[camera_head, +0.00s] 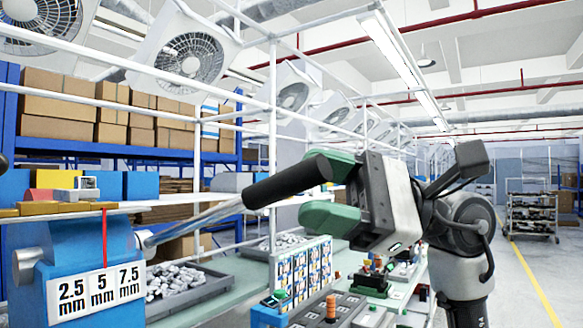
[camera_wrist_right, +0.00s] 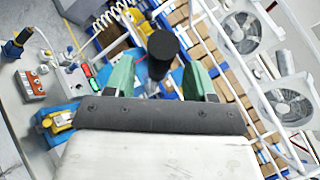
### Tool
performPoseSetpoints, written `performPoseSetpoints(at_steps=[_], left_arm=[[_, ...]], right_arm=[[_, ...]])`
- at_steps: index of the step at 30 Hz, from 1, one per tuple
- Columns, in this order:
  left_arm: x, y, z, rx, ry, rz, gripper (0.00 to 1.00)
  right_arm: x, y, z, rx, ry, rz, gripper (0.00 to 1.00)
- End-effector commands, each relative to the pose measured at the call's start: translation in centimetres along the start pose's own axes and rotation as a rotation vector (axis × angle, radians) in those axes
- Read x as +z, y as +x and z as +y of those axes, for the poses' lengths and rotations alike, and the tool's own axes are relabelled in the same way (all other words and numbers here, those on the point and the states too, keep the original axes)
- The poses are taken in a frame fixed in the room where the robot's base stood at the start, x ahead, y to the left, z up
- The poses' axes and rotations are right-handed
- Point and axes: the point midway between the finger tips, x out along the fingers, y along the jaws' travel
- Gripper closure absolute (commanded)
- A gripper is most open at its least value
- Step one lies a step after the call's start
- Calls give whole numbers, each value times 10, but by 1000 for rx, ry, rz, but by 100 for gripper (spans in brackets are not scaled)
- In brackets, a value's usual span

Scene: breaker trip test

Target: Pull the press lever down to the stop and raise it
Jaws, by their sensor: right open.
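The press is a blue body (camera_head: 95,278) at the lower left of the head view, with a white scale plate (camera_head: 102,290) reading 2.5, 5 and 7.5 mm. Its lever has a silver rod (camera_head: 195,220) and a black grip (camera_head: 282,186), and slants up to the right. My right gripper (camera_head: 308,192) has green fingers and is open. In the right wrist view, the round end of the grip (camera_wrist_right: 162,45) shows between the two green fingers (camera_wrist_right: 160,72). My left gripper is not in view.
A red strip (camera_head: 104,238) hangs in front of the press. A grey tray of metal parts (camera_head: 185,283) lies on the bench behind it. A panel of breakers (camera_head: 308,272) and a grey block with an orange part (camera_head: 331,308) stand below my gripper.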

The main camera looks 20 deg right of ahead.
Motion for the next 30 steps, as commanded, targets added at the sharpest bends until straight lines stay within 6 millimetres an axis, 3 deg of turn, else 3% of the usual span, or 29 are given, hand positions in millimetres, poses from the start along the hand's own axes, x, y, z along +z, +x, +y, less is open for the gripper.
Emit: performPoseSetpoints(at_steps=[6, 17, 28, 30], left_arm=[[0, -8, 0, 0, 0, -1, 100], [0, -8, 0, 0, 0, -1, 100], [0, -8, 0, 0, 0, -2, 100], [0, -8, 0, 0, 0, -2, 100]], right_arm=[[2, 28, -1, 1, -1, -3, 45], [1, 33, 0, 0, 0, -1, 45], [0, 33, 0, 0, 0, -1, 99], [0, 33, 0, 0, 0, -1, 100]])
